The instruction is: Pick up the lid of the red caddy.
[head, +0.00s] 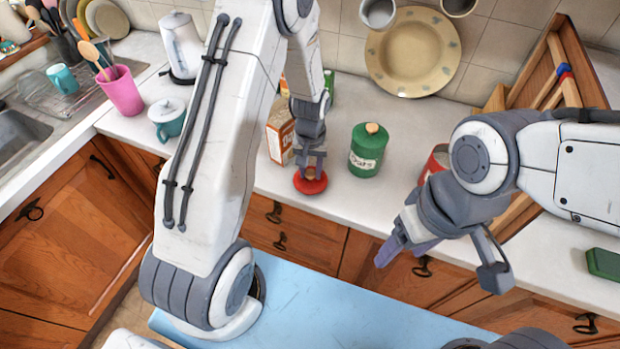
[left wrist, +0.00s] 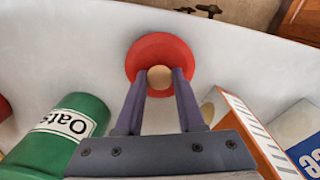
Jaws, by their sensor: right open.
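The red lid (head: 311,186) is a round disc with a pale wooden knob, by the front edge of the white counter. In the left wrist view the lid (left wrist: 160,50) is straight ahead, its knob between my fingertips. My left gripper (head: 311,170) points down at it and is shut on the knob, with a finger on each side. I cannot tell whether the lid touches the counter. The red caddy (head: 436,162) stands to the right, partly hidden behind my right arm. My right gripper (head: 404,248) is open and empty in front of the counter.
A green Oats caddy (head: 367,150) with its lid on stands right of the red lid. A carton (head: 279,134) stands behind it to the left. A wooden rack (head: 548,80) is at the back right. A light blue surface (head: 330,305) lies in front.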

